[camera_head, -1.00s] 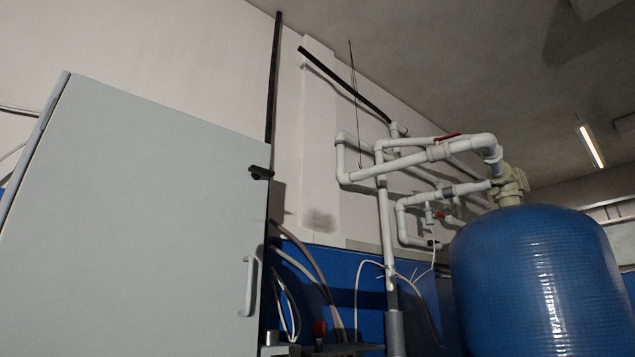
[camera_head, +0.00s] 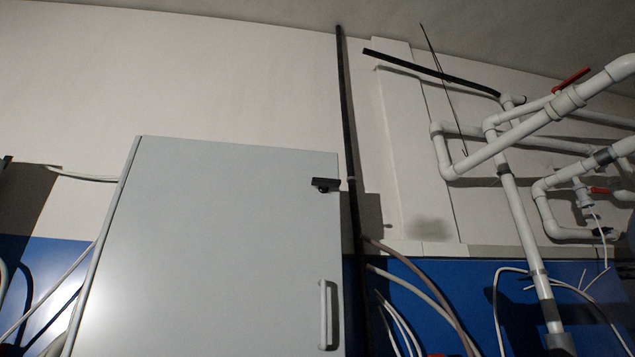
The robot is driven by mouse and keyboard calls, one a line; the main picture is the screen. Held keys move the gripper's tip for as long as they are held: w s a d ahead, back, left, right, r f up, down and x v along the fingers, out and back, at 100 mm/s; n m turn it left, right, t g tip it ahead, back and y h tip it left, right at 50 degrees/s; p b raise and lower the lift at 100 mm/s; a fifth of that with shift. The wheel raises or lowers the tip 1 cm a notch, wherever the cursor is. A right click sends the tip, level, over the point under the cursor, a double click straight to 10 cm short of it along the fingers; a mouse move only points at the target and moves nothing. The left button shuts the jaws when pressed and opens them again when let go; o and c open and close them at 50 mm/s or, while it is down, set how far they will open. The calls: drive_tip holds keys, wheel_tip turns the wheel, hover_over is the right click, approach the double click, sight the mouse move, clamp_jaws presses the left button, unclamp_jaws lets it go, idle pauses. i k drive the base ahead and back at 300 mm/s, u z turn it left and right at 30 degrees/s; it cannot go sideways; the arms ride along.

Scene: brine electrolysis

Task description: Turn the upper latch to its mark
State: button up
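The upper latch (camera_head: 325,184) is a small black piece near the top right corner of a pale grey cabinet door (camera_head: 215,250). It lies roughly level across the door's right edge. I cannot make out its mark. A light vertical handle (camera_head: 323,314) is lower on the same door, near its right edge. The door looks closed. My gripper is not in view.
White pipes (camera_head: 516,200) with red valve handles (camera_head: 571,80) run along the wall at the right. A black vertical conduit (camera_head: 346,120) rises just right of the cabinet. Loose cables (camera_head: 415,285) hang beside it. Cables also hang at the left.

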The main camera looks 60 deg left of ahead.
sight(324, 183)
drive_tip(key=u, duration=0.9)
drive_tip(key=i, duration=0.85)
drive_tip(key=u, duration=1)
